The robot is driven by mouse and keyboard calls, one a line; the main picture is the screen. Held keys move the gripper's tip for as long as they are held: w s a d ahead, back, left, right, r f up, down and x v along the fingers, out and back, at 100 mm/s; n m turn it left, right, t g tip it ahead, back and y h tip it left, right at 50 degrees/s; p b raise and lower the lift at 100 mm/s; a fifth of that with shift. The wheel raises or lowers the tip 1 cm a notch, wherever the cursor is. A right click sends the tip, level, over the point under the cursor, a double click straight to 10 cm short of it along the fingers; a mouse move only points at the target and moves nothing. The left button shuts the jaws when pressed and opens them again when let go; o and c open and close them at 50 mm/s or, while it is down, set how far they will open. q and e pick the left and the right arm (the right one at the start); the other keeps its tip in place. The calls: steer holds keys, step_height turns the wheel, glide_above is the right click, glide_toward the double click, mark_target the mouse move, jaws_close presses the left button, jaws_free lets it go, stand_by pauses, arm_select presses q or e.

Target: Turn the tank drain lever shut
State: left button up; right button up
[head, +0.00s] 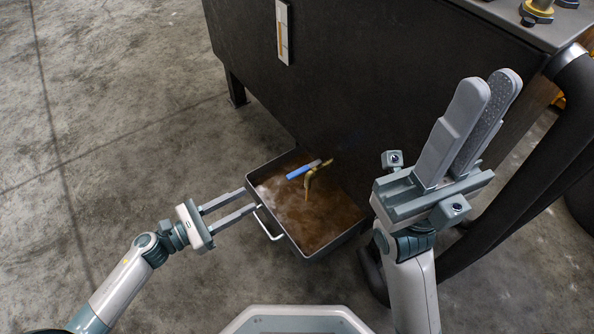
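The tank (340,80) is a large dark box on legs. Low on its side is a brass drain valve (322,166) with a blue lever (302,170) that points out to the left. A brass-brown spout or stream reaches down below the valve; I cannot tell where metal ends and liquid starts. My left gripper (251,199) is open and empty at the left rim of the drain pan, left of and apart from the lever. My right gripper (489,82) is raised at the right, far from the lever; its fingers stand a little apart with nothing between them.
A grey drain pan (336,246) holding brown liquid sits on the floor under the valve, its handle (267,225) towards the left. A sight gauge (283,32) is on the tank's side. A thick black pipe (567,135) runs down at the right. The concrete floor at left is clear.

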mark_target(309, 167)
arm_select(q)
steer(key=b+x, duration=0.2)
steer(key=x, duration=1.5)
steer(key=shift+w+d+r, duration=0.1)
steer(key=shift+d, duration=0.05)
steer(key=shift+c, duration=0.6)
jaws_close()
